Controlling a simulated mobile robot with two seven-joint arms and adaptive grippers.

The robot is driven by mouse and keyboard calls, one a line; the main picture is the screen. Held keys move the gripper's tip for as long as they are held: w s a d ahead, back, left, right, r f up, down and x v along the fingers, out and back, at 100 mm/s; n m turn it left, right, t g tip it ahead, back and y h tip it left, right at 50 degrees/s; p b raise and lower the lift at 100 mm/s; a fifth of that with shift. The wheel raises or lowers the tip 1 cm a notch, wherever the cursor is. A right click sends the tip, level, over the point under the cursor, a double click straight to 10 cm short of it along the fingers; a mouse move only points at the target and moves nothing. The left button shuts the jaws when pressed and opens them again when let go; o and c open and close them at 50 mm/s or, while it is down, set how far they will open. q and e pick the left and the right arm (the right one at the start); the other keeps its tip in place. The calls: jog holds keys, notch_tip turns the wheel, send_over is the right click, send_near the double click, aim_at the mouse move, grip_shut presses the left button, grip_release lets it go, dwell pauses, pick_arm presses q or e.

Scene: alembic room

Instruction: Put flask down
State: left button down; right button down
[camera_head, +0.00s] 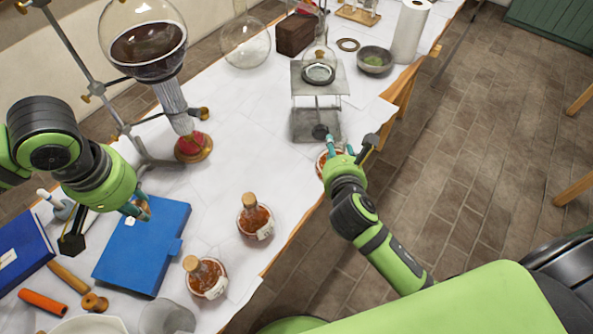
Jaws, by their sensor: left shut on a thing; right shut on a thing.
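A flask with amber-brown contents (321,164) is mostly hidden behind my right gripper (331,146). The gripper is shut on it, at the table's right edge in front of the metal lift stand (317,124). I cannot tell whether the flask touches the table. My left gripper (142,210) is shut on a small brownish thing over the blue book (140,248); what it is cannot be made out. Two similar corked flasks stand upright on the white cloth, one in the middle (256,222) and one nearer (208,282).
A large round flask of dark liquid (148,45) stands at the back left on its metal frame. An empty round flask (246,45), a wooden box (295,33) and a bowl (375,60) are further back. White cloth (240,135) is bare between the lift and large flask.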

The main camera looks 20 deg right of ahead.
pick_arm(q)
jog(key=shift+f+b, duration=0.25)
jog(key=shift+b, duration=0.05)
jog(key=shift+f+b, duration=0.3)
jog(key=shift+f, duration=0.05)
pick_arm(e)
jog(key=w+a+f, duration=0.8)
jog(key=f, duration=0.2)
jog(key=shift+w+f, duration=0.15)
jog(key=shift+f, duration=0.15)
jog(key=c, duration=0.6)
grip_release()
jog(key=shift+f, duration=0.15)
jog(key=v, duration=1.2)
jog(key=shift+s, duration=0.2)
